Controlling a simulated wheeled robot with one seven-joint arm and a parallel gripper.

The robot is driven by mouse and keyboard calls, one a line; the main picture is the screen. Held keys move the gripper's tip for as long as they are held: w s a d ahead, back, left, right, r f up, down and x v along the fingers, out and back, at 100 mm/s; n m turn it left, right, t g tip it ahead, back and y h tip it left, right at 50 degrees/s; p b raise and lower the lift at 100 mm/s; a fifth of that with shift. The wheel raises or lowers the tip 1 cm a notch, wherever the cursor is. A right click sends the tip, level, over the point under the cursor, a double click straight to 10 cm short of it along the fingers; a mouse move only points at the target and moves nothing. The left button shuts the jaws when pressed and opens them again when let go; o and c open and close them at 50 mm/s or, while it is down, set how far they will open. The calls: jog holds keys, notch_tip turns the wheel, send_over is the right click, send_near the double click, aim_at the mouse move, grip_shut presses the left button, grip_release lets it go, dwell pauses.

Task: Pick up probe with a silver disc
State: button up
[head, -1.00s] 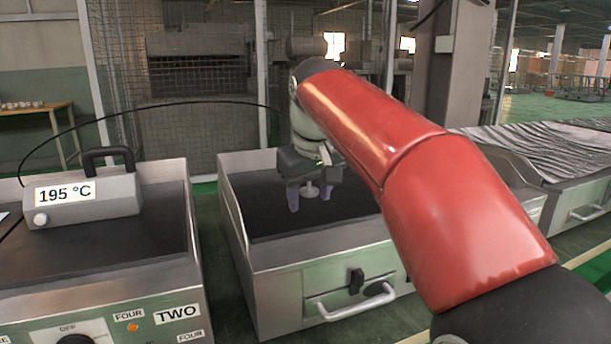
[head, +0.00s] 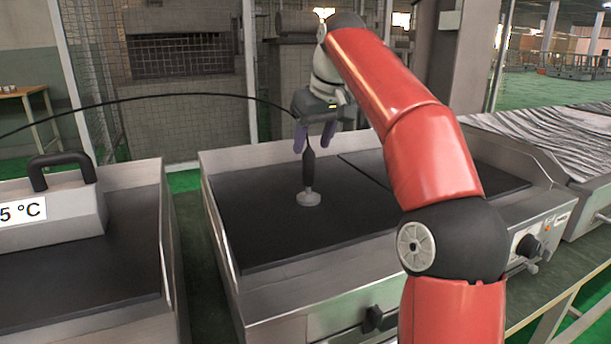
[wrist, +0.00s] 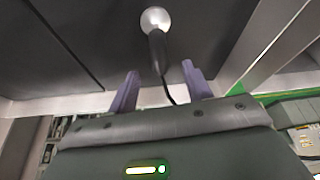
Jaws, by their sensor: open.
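The probe (head: 309,166) has a black handle and a silver disc (head: 308,198) at its lower end. It appears to stand upright on the dark plate of the middle heater (head: 260,235). My gripper (head: 313,147) is open, its two purple fingers close to the upper end of the handle. In the wrist view the handle (wrist: 157,52) lies in line with the gap between the fingers (wrist: 160,72), with the disc (wrist: 155,19) beyond the fingertips. The fingers do not close on the handle. The exact depth between fingers and handle is hard to tell.
A thin black cable (head: 150,97) arches from the left toward the probe. A grey readout box (head: 50,215) with a black handle stands on the left heater. Metal rims (head: 221,235) edge the middle heater. Its plate is clear around the probe.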

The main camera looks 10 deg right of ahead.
aim_at(307, 167)
jog(key=b+x, duration=0.1)
jog(key=x, duration=0.4)
jog(key=b+x, duration=0.1)
jog(key=x, duration=0.1)
jog(key=shift+s+d+f+b, duration=0.1)
jog(key=shift+s+f+b, duration=0.1)
jog(key=shift+f+b, duration=0.15)
grip_shut()
